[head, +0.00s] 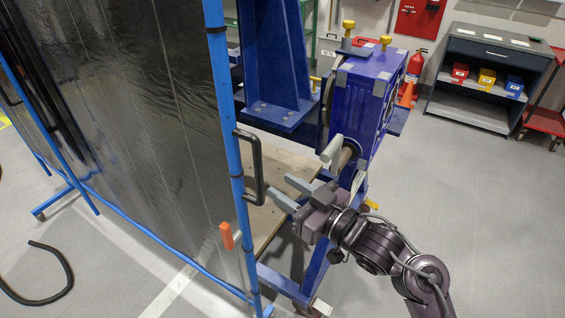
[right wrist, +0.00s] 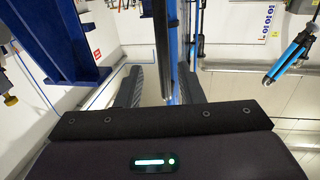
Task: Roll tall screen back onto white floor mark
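The tall screen (head: 130,110) is a dark, glossy curtain in a blue tube frame on the left of the head view. A black handle (head: 259,165) sits on its near upright post. A white floor mark (head: 172,290) runs along the grey floor at the screen's foot, partly hidden behind it. My right gripper (head: 279,185) is open, its two fingers pointing at the handle's lower part. In the right wrist view, the dark handle bar (right wrist: 165,45) shows in line with the gap between the fingers; I cannot tell whether they touch it. My left gripper is not in view.
A blue jig (head: 360,100) on a blue frame stands just beyond my right gripper, with a wooden board (head: 285,170) low down. A black hose (head: 45,295) lies on the floor at left. Floor at right is clear.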

